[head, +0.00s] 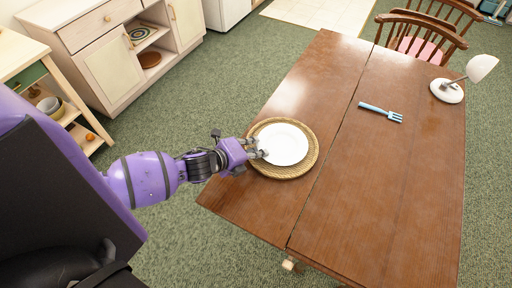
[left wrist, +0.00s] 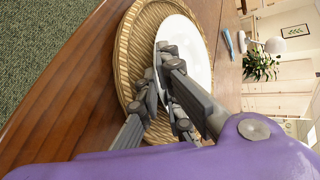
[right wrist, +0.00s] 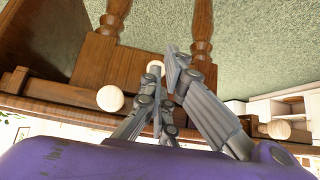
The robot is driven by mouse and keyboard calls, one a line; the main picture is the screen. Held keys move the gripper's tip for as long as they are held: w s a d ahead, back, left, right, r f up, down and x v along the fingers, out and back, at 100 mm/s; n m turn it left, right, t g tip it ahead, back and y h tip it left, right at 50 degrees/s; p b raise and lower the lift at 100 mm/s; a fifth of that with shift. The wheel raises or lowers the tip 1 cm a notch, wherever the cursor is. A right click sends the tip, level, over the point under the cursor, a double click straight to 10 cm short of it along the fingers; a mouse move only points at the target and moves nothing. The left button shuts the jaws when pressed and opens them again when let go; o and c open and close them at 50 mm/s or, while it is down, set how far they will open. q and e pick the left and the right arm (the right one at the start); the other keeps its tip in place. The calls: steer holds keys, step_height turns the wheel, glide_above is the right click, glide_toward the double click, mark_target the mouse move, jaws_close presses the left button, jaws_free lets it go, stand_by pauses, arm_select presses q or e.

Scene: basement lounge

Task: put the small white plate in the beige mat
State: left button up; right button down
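The small white plate (head: 284,144) is over the round beige woven mat (head: 309,165) on the wooden table. In the left wrist view the plate (left wrist: 190,42) looks offset from the mat (left wrist: 128,60), as if slightly above it; contact is unclear. My left gripper (head: 261,149) is at the plate's left rim, its fingers (left wrist: 161,72) close together on either side of the rim, hiding part of it. My right gripper (right wrist: 164,68) is outside the head view; its fingers look brought together with nothing between them.
Wooden chairs (head: 424,30) stand at the far end. A cabinet (head: 115,55) and shelf are at the left. The table's front right is bare.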

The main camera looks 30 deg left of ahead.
arm_select(q)
steer(key=shift+o, duration=0.2)
steer(key=shift+s+r, duration=0.1)
steer(key=shift+r, duration=0.1)
steer(key=v, duration=1.2)
